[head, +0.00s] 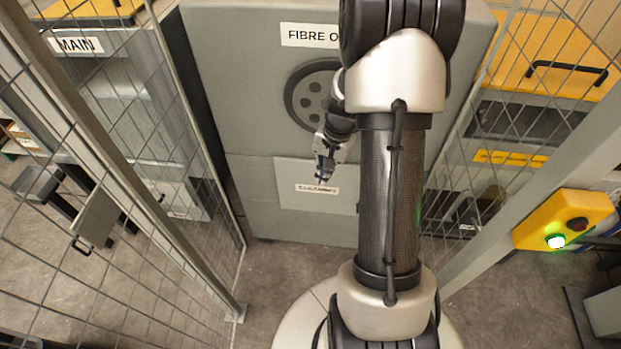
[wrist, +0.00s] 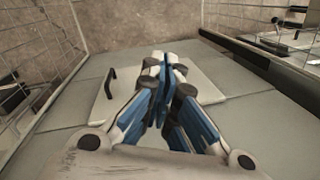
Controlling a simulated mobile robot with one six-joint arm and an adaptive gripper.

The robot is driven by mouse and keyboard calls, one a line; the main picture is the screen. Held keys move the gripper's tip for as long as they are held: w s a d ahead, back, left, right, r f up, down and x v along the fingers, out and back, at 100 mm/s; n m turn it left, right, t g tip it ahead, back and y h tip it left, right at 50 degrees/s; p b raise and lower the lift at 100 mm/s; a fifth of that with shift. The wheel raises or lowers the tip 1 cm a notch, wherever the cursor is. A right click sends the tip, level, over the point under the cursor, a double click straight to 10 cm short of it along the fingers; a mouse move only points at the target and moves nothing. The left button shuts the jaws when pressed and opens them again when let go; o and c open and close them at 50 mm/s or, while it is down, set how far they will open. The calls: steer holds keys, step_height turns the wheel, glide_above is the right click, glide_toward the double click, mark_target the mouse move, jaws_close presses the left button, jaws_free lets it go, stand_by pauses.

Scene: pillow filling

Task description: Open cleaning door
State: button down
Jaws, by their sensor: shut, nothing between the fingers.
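The cleaning door (head: 300,204) is a light grey panel low on the front of the big grey machine, with a small white label (head: 317,189) on it. It looks flush with the machine front. My gripper (head: 321,178) is in front of the panel's upper part, close to the label. In the wrist view the door (wrist: 212,88) lies behind my gripper (wrist: 163,66), whose blue-padded fingers are shut with nothing between them. A black bar handle (wrist: 109,82) stands on the door to the left of the fingertips, apart from them. My arm hides part of the machine's right side.
The machine (head: 240,110) carries a FIBRE sign (head: 308,36) and a round dark port (head: 312,95). Mesh fences (head: 130,190) flank it on both sides. A yellow control box (head: 565,220) with a lit green button is at right. Concrete floor (head: 275,270) is clear before the machine.

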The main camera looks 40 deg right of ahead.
steer(key=s+d+f+m+y+p, duration=0.1)
steer(key=s+d+f+m+p, duration=0.15)
steer(key=s+f, duration=0.4)
steer(key=s+d+f+m+p, duration=0.2)
steer(key=s+d+f+m, duration=0.15)
steer(key=f, duration=0.65)
steer(key=a+f, duration=0.2)
steer(key=f, duration=0.3)
steer(key=w+a+f+b, duration=0.1)
steer(key=a+f, duration=0.2)
steer(key=f, duration=0.2)
steer(key=shift+a+g, duration=0.25)
steer(key=shift+g, duration=0.15)
steer(key=shift+w+f, duration=0.1)
steer(key=shift+w+b, duration=0.1)
steer(key=shift+b, duration=0.2)
